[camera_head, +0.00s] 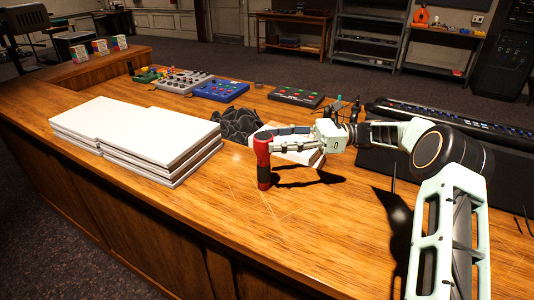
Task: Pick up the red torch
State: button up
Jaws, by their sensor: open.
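The red torch (263,170) stands upright on the wooden desk (190,235), near its front edge. It has a red body with a dark band at the middle. My gripper (264,138) reaches in from the right, with its fingers at the upper part of the torch. The jaws are open, and the fingers overlap the torch's top in the picture. I cannot tell whether they touch it. The far side of the torch is hidden.
Stacked white panels (140,135) lie to the left. A dark lumpy object (236,124) sits behind the torch. Colourful control boxes (220,90) stand along the back, and a black keyboard (450,125) lies at right. The desk in front of the torch is clear.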

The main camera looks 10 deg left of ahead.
aim_at(262, 141)
jog(key=x, duration=0.4)
jog(key=shift+s+r, duration=0.1)
jog(key=shift+s, duration=0.05)
jog(key=p+x, duration=0.1)
jog(key=x, duration=0.4)
jog(key=shift+r, duration=0.15)
jog(key=shift+c, duration=0.3)
grip_shut()
